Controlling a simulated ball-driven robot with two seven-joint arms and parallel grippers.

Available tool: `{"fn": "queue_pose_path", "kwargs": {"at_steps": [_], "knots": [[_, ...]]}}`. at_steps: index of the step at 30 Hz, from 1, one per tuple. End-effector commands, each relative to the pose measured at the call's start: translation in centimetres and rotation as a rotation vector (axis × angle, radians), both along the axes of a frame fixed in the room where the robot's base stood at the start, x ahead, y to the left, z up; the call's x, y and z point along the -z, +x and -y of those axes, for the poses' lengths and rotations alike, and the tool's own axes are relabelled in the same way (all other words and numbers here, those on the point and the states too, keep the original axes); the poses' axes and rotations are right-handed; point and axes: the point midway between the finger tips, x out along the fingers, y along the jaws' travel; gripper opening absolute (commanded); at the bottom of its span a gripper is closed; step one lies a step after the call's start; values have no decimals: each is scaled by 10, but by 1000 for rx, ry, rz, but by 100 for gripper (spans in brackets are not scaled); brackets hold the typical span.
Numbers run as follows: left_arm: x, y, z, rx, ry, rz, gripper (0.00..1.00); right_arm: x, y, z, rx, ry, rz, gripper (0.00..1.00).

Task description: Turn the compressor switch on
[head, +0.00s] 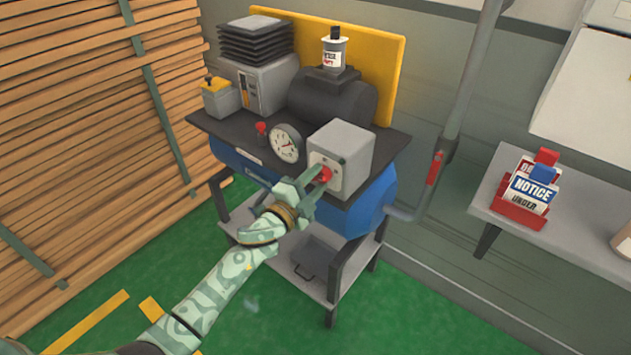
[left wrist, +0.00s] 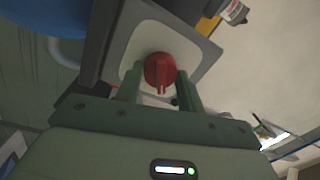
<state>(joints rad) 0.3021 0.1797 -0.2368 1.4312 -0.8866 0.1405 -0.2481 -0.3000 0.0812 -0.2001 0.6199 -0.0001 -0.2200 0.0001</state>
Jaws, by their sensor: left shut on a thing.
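The compressor (head: 345,205) has a blue tank and a black top plate, and stands on a dark frame. A grey switch box (head: 345,147) sits at the right of its top plate. The red rotary switch (head: 325,174) is on the box's light front plate; it also shows in the left wrist view (left wrist: 160,71). My left gripper (head: 317,181) is at the front of the box, its two fingers on either side of the red knob, shut on it. In the left wrist view the fingers (left wrist: 161,86) flank the knob, and its ridge points towards the gripper's palm. My right gripper is not in view.
A pressure gauge (head: 287,143) and a small red knob (head: 261,129) are left of the box. A pipe with a red valve handle (head: 435,167) runs up on the right. Stacked planks (head: 80,120) stand at left. A shelf (head: 566,225) holds a red sign holder. Green floor is open in front.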

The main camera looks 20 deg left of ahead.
Motion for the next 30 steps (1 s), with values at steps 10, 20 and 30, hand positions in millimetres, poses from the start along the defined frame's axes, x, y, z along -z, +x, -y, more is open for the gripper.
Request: {"fn": "queue_pose_path", "kwargs": {"at_steps": [10, 20, 30], "knots": [[1, 0, 0, 0, 2, -3, 60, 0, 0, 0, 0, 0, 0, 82], [1, -14, -5, -1, 2, -2, 60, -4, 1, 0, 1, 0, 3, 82], [8, -99, -31, -1, 2, -5, 60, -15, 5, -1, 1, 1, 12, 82]]}}
